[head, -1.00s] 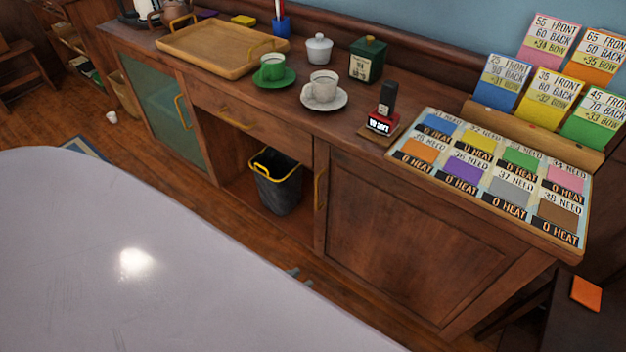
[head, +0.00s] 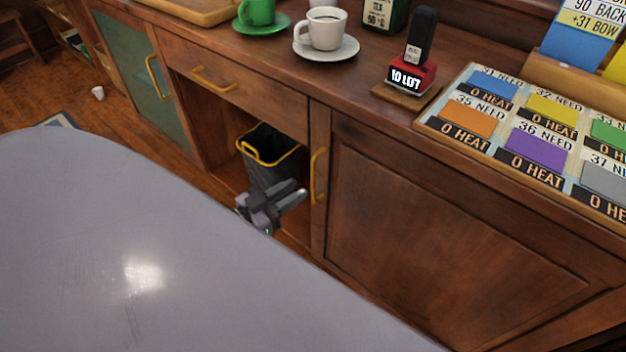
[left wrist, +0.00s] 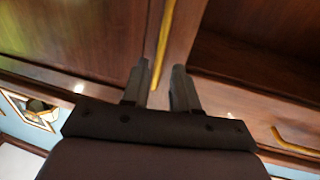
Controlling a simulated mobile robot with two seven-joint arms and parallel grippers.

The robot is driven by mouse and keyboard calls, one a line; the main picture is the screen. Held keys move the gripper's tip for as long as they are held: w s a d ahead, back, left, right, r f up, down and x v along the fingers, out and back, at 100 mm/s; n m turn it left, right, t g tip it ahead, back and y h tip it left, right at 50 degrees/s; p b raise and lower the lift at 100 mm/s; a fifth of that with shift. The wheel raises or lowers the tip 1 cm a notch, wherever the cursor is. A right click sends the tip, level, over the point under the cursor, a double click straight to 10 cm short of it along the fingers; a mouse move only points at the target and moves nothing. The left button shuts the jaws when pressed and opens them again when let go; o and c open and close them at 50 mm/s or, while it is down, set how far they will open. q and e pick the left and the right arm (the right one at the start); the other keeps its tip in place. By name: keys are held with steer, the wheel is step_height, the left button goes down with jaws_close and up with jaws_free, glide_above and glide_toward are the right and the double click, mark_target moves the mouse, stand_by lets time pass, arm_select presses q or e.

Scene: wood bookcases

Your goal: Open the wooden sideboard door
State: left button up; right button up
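The wooden sideboard door (head: 440,230) is a dark framed panel at the right of the head view, and it is shut. Its upright yellow handle (head: 319,176) is on the door's left edge. My left gripper (head: 299,190) is just left of this handle, in front of the open bay. In the left wrist view the two dark fingers (left wrist: 158,80) are apart, and the yellow handle (left wrist: 164,42) runs up from the gap between them. I cannot tell whether they touch it. The right gripper is not in view.
A large pale rounded surface (head: 150,240) fills the lower left. A dark bin (head: 275,165) stands in the open bay behind my left gripper. A drawer handle (head: 213,82) and a green door (head: 140,75) are further left. Cups and cards stand on the top.

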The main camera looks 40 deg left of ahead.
mark_target(313, 179)
arm_select(q)
steer(key=b+x, duration=0.1)
steer(key=x, duration=0.5)
steer(key=shift+w, duration=0.2)
jaws_close()
